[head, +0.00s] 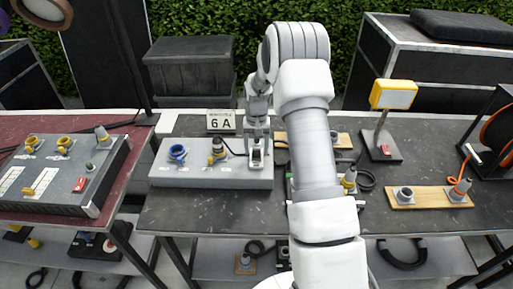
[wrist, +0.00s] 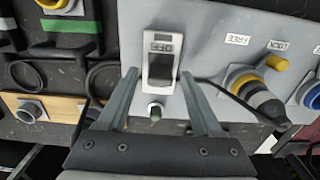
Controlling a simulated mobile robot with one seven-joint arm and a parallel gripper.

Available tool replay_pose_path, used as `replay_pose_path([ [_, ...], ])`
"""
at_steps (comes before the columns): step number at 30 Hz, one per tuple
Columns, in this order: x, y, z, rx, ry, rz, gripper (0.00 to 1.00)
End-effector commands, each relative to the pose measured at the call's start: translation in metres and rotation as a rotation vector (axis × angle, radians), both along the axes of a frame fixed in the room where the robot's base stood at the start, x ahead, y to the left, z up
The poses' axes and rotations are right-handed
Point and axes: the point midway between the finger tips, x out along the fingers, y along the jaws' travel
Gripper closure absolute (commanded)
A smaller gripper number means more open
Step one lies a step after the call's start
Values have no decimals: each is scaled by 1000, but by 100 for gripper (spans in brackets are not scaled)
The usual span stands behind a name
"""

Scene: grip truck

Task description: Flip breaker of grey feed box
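The grey feed box (head: 205,178) lies on the dark table left of my arm, with a blue socket (head: 177,153) and a connector with a plugged-in black cable on top. Its breaker (head: 257,157) is a white-framed switch with a dark rocker near the box's right end. In the wrist view the breaker (wrist: 160,52) shows an upside-down OFF label. My gripper (wrist: 160,76) is open and empty, its two fingers on either side of the breaker; I cannot tell whether they touch it. In the head view my gripper (head: 257,134) is over the breaker.
A small greenish lamp or button (wrist: 155,112) is beside the breaker. A 6 A sign (head: 221,121) stands behind the box. A yellow lamp (head: 393,95) and a wooden board with sockets (head: 425,197) are to the right. Another grey panel (head: 60,172) is on the left table.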

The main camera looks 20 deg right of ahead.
Motion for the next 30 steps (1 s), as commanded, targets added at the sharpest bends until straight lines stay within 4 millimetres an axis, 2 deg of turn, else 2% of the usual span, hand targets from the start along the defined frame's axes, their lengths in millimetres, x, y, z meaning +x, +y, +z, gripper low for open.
replay_pose_path([
  [1, 0, 0, 0, 0, 0, 0, 43],
  [9, 0, 0, 0, 0, 0, 0, 92],
  [11, 0, 0, 0, 0, 0, 0, 100],
  [20, 2, -1, 0, 11, 29, -1, 100],
  [30, 10, -4, -3, 76, 183, -2, 100],
])
